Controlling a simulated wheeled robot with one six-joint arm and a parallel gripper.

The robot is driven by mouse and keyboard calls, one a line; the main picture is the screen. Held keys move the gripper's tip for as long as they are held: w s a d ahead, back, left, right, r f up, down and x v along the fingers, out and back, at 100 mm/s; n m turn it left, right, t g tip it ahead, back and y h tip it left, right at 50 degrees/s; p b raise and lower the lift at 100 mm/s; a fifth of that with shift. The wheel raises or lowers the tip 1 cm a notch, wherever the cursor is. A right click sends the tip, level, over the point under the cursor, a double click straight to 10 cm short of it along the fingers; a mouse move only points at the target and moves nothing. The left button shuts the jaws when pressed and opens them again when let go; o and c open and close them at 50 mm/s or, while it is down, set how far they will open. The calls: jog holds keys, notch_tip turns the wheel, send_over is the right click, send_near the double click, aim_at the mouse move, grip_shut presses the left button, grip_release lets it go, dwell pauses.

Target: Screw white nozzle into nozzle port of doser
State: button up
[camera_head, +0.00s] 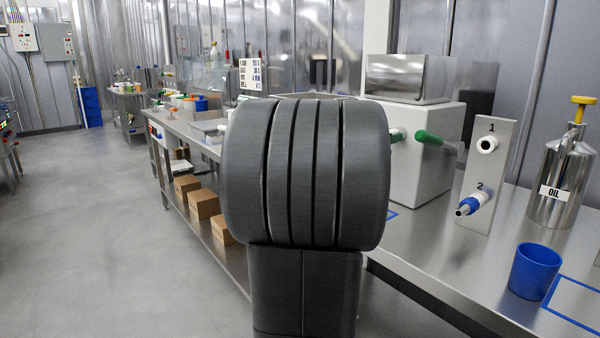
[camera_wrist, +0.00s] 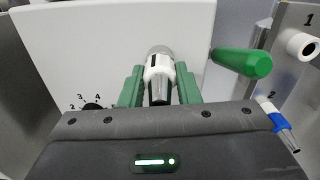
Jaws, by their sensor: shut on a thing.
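The doser (camera_head: 425,165) is a white box with a metal hopper on top, on the bench right of centre in the head view. Its white front fills much of the wrist view (camera_wrist: 100,45). My gripper (camera_wrist: 160,72) has green fingers shut on the white nozzle (camera_wrist: 157,75), whose metal tip faces the wrist camera. The nozzle's far end lines up with the grey metal nozzle port (camera_wrist: 158,51) on the doser front and appears to meet it. I cannot tell whether the threads are engaged. In the head view my arm mostly hides the gripper.
A green handle (camera_wrist: 242,62) sticks out of the doser just right of the nozzle. Right of it, a metal holder plate (camera_head: 487,160) has a white fitting at 1 and a blue-ringed nozzle (camera_head: 472,205) at 2. An oil can (camera_head: 560,185) and blue cup (camera_head: 534,271) stand farther right.

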jog(key=shift+m, duration=0.3)
jog(key=shift+f+m+b, duration=0.25)
jog(key=shift+m+b, duration=0.15)
jog(key=shift+b, duration=0.45)
jog(key=shift+m+b, duration=0.5)
jog(key=shift+b, duration=0.15)
jog(key=m+b, duration=0.3)
jog(key=shift+b, duration=0.3)
jog(key=o, duration=0.9)
jog(key=shift+r+m+p, duration=0.3)
jog(key=shift+p, duration=0.05)
jog(key=shift+c, duration=0.2)
jog(key=o, duration=0.6)
jog(key=shift+c, duration=0.2)
